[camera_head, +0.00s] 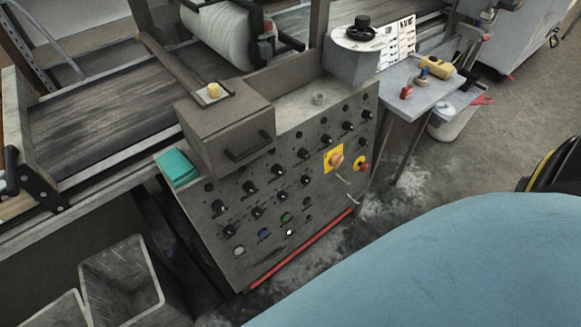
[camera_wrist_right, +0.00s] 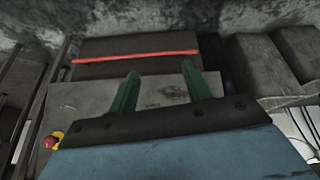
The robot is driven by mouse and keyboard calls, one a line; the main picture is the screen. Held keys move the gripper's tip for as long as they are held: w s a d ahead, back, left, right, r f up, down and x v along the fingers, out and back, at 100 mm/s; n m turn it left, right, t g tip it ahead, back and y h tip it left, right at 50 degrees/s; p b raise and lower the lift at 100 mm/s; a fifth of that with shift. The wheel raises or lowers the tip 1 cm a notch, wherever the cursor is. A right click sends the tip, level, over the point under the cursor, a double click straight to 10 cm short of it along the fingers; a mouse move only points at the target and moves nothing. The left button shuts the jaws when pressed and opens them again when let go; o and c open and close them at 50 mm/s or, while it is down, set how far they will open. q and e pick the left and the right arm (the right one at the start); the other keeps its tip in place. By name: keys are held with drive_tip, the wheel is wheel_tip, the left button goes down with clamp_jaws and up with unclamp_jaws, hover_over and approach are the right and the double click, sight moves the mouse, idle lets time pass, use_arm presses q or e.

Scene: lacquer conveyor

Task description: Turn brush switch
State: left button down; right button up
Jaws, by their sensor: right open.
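The grey control panel (camera_head: 290,170) stands in the middle of the head view. It carries several black rotary switches (camera_head: 276,168) in rows, and I cannot read which one is the brush switch. Below them are a blue button (camera_head: 264,235), a green button (camera_head: 287,217) and a lit white one (camera_head: 289,232). An orange knob on a yellow plate (camera_head: 335,160) is at the right. In the right wrist view my right gripper (camera_wrist_right: 161,84) has its two green fingers apart, with nothing between them. The lower panel (camera_wrist_right: 70,102) and red strip (camera_wrist_right: 135,57) lie beyond. My left gripper is not in view.
A red emergency knob (camera_head: 361,165) and thin levers stick out at the panel's right. A box with a handle (camera_head: 225,125) and teal cloths (camera_head: 177,168) sit above. Grey bins (camera_head: 120,280) stand lower left. A side table (camera_head: 425,92) holds small tools.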

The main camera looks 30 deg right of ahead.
drive_tip(key=w+d+r+t+b, duration=0.25)
drive_tip(key=w+r+t, duration=0.3)
drive_tip(key=w, duration=0.45)
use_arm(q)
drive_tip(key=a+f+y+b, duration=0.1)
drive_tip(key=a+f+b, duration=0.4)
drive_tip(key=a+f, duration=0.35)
use_arm(e)
drive_tip(key=n+t, duration=0.2)
drive_tip(key=t, duration=0.5)
approach(282, 174)
drive_tip(key=shift+y, duration=0.4)
drive_tip(key=w+b, duration=0.2)
drive_tip(key=w, duration=0.6)
drive_tip(key=shift+w, duration=0.25)
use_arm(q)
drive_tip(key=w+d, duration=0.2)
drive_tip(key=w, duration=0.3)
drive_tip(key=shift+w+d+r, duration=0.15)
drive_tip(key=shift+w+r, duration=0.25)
use_arm(e)
drive_tip(key=shift+w+a, duration=0.1)
drive_tip(key=shift+w, duration=0.25)
drive_tip(key=c, duration=1)
